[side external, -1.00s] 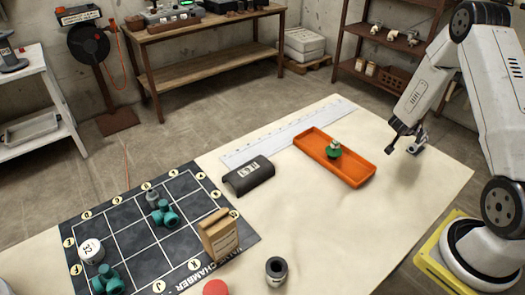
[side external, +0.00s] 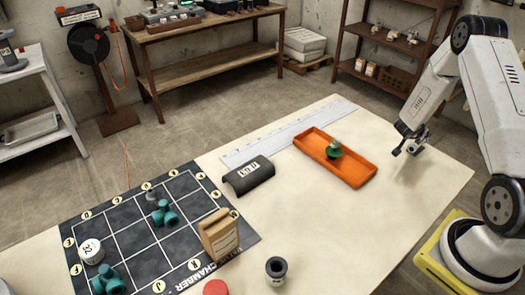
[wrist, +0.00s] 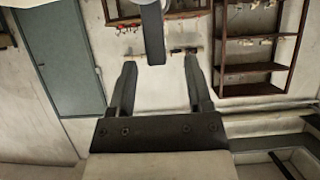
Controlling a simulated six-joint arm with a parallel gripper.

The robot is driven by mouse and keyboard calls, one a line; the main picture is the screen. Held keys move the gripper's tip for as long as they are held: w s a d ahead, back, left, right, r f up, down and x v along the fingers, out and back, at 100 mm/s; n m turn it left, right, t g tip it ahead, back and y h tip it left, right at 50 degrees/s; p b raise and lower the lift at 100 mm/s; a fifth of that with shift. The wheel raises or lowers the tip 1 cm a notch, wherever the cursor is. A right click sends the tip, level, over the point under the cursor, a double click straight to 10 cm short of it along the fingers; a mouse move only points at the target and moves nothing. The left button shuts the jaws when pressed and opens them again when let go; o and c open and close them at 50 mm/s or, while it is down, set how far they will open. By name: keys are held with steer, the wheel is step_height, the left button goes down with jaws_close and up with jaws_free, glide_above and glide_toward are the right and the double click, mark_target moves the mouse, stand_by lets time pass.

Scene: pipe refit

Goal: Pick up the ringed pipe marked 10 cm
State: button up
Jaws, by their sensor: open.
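My gripper (side external: 410,149) hangs above the right end of the cream work surface, right of the orange tray. In the wrist view the gripper (wrist: 158,68) has its two dark fingers wide apart. A dark rounded bar (wrist: 152,32) with a pale end shows at the top of that view, in line with the gap; I cannot tell what it is. A short dark grey pipe (side external: 276,271) with a pale label stands upright at the front edge, far from my gripper. The label is too small to read, and I cannot tell which pipe is marked 10 cm.
The orange tray (side external: 311,146) holds a green fitting (side external: 333,152). A white ruler (side external: 270,137) and black curved cover (side external: 248,176) lie left of it.

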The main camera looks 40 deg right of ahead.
steer(key=shift+x, duration=2.55)
steer(key=shift+s+r, duration=0.1)
jaws_close()
